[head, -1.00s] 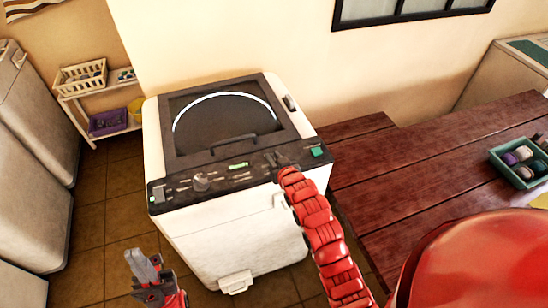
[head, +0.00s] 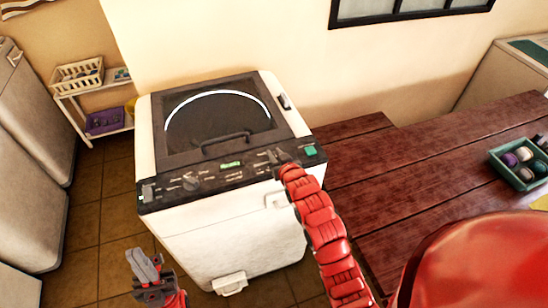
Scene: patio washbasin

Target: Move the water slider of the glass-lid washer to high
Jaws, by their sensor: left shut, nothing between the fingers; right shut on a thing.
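The glass-lid washer (head: 225,240) is white with a dark top and a closed glass lid (head: 215,118). Its dark control panel (head: 160,191) runs along the front edge, with a knob, a small lit green display (head: 230,165) and a green button (head: 310,150). My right gripper (head: 279,156) is at the right part of the panel, left of the green button. It is shut on what seems to be the water slider, which its fingers and my red arm largely hide. The slider's setting cannot be read. My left gripper (head: 145,265) is shut and empty, low in front of the washer's left side.
A red-brown wooden table (head: 440,180) stands close on the right, with a green tray (head: 520,178) of small round things. A shelf (head: 90,90) with a cream basket (head: 78,74) and a purple bin (head: 106,121) is at the back left. Tiled floor is free left of the washer.

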